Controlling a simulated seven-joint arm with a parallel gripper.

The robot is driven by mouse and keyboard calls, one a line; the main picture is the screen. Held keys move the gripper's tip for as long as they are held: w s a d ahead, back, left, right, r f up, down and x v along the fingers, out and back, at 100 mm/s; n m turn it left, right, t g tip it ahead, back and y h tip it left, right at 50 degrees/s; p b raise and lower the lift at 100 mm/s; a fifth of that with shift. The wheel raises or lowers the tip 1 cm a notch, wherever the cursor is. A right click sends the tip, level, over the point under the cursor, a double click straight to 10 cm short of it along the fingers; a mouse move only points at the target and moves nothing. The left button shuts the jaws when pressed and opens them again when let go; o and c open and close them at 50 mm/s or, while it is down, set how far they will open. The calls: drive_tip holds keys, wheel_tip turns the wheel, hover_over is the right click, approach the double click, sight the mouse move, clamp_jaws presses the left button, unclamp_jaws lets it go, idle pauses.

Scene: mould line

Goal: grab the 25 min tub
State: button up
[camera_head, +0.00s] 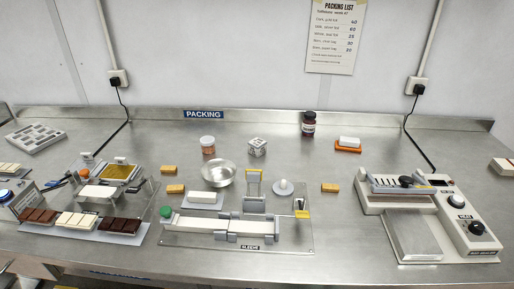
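No label reading 25 min is legible, so I cannot tell which container is the 25 min tub. A small round tub (208,145) with a white lid and a copper-orange body stands upright behind the steel bowl (218,173). A taller dark jar (309,124) with a dark lid and a pale label stands upright near the back, right of centre. A white cube (257,147) with dark markings sits between them; its markings are too small to read. My gripper is not in view.
A clear board with the sleeve fixture (240,228) fills the front centre. Chocolate bars (77,221) and a small machine stand left. A sealing machine (425,215) stands right. Gold blocks (331,187) lie scattered. An orange-and-white block (348,144) is right of the jar. Bare steel surrounds both containers.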

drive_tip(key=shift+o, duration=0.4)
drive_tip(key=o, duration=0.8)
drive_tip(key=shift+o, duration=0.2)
